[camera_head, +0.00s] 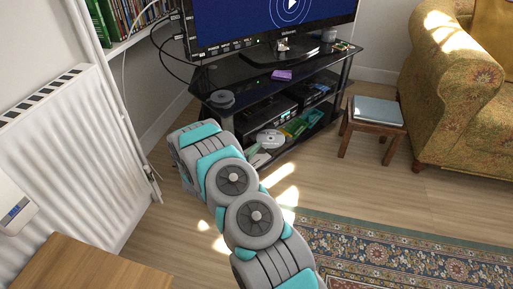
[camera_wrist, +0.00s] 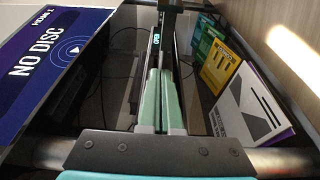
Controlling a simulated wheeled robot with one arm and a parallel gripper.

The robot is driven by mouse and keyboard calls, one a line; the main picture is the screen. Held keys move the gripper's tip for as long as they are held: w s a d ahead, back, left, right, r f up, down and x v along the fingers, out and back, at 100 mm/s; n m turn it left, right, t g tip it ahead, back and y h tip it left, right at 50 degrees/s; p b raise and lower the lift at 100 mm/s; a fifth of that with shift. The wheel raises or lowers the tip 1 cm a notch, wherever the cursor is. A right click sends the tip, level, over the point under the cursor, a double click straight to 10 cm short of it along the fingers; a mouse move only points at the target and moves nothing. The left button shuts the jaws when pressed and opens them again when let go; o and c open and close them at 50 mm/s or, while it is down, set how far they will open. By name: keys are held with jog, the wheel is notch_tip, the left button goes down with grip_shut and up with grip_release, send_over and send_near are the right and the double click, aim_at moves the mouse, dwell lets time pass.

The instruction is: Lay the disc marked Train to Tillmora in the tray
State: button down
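A silver disc (camera_head: 270,138) shows in front of the lower part of the TV stand; its label is too small to read. My gripper (camera_head: 257,158) reaches in from the front with its pale green fingers at the near edge of the disc. In the wrist view my gripper (camera_wrist: 164,85) has its fingers close together, with the disc seen almost edge-on, so it looks shut on the disc. A dark player (camera_head: 267,113) sits on the shelf just behind the disc. Its green display (camera_wrist: 156,39) shows beyond the fingertips. I cannot make out the tray clearly.
Green and yellow cases (camera_head: 298,125) stand low right of the disc; a yellow case (camera_wrist: 222,68) and a white-purple case (camera_wrist: 252,105) are near my fingers. The TV (camera_wrist: 45,65) reads NO DISC. A stool (camera_head: 374,115) stands right.

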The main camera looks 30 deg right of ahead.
jog(key=c, duration=1)
grip_release()
jog(key=shift+a, duration=0.1)
jog(key=v, duration=0.7)
jog(key=shift+s+a, duration=0.2)
jog(key=shift+a, duration=0.05)
